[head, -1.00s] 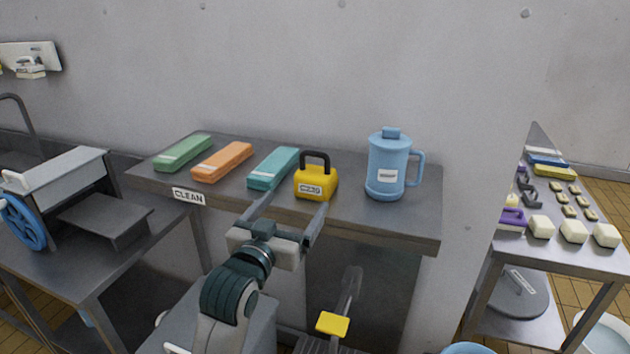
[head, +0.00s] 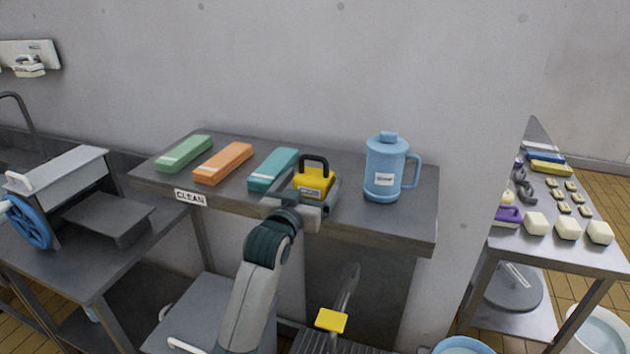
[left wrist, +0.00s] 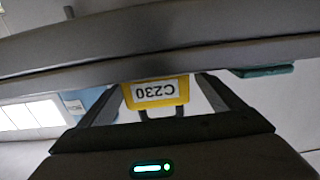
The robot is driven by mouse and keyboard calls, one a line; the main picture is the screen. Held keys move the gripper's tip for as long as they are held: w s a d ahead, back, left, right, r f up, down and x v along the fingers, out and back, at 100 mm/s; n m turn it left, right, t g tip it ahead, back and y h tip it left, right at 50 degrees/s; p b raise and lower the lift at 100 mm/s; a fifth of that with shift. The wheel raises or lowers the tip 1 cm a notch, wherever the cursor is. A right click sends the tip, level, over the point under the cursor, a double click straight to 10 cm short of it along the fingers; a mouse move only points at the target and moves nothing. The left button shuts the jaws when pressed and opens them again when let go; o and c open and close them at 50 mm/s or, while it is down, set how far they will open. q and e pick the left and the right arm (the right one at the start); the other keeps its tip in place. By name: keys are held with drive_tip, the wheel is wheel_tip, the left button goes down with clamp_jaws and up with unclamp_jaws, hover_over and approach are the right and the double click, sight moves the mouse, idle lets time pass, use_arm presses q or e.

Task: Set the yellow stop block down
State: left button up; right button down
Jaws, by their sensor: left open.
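The yellow stop block (head: 312,182) is a squat block with a black loop handle and a white label. It stands upright on the grey shelf (head: 350,215), between the teal bar and the blue jug. My left gripper (head: 311,192) is open, with its fingers to either side of the block at the shelf's front edge. In the left wrist view the block (left wrist: 157,92) shows upside down, labelled C230, between the two spread fingers, with gaps beside it. My right gripper is not in view.
A teal bar (head: 273,169) lies close left of the block, with orange (head: 223,163) and green (head: 184,153) bars beyond. A blue jug (head: 386,168) stands to the right. A small yellow pad (head: 331,320) shows low down, below the shelf.

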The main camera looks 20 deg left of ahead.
sight(319, 171)
use_arm(q)
drive_tip(key=shift+w+d+r+p, duration=0.1)
drive_tip(key=shift+w+r+p, duration=0.2)
drive_tip(key=shift+w+p, duration=0.25)
drive_tip(key=w+p, duration=0.1)
drive_tip(key=w, duration=0.1)
drive_tip(key=shift+w+d+r+p, duration=0.2)
drive_tip(key=shift+w+r+p, duration=0.1)
drive_tip(key=shift+w+p, duration=0.1)
drive_tip(key=shift+w+f, duration=0.15)
drive_tip(key=shift+w, duration=0.5)
drive_tip(key=c, duration=1.7)
drive_tip(key=shift+r, duration=0.2)
